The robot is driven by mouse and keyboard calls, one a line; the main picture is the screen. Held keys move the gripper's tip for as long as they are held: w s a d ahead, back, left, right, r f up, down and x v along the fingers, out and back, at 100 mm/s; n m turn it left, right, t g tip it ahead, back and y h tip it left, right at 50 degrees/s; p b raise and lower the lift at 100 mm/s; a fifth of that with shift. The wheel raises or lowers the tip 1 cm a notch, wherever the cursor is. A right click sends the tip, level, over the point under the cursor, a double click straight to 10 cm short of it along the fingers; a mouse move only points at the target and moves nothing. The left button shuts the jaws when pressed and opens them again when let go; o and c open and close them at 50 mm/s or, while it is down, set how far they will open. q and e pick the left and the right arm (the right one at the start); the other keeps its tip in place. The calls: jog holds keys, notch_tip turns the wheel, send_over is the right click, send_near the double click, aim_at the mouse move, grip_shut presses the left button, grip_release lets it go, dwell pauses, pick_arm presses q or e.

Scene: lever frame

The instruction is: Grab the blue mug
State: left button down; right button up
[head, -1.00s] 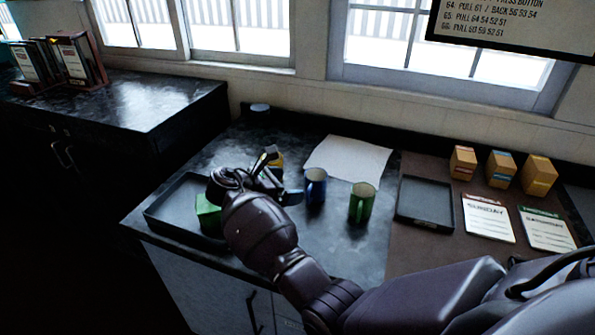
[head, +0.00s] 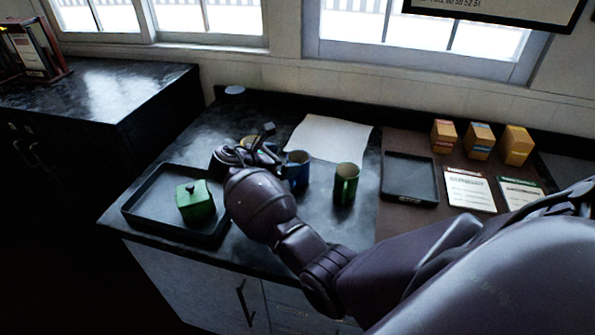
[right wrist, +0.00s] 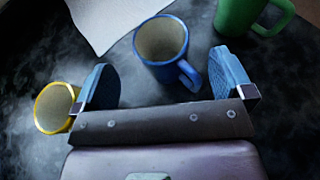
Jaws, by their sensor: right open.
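The blue mug (head: 298,170) stands upright on the dark counter, partly covered by my right gripper (head: 268,148) at its left. In the right wrist view the blue mug (right wrist: 160,45) is just beyond the span between the fingertips of my right gripper (right wrist: 164,75). Its handle points toward the right finger. The gripper is open and empty. My left gripper is not in view.
A green mug (head: 346,183) stands just right of the blue one. A yellow mug (right wrist: 54,106) is beside the left finger. A black tray (head: 150,219) holds a green box (head: 195,201). White paper (head: 328,135) lies behind the mugs.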

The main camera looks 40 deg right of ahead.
aim_at(306, 155)
jog(key=x, duration=0.4)
jog(key=shift+d, duration=0.25)
jog(key=shift+r, duration=0.1)
jog(key=shift+c, duration=0.5)
jog(key=c, duration=1.2)
jog(key=shift+c, duration=0.7)
jog(key=shift+r, duration=0.15)
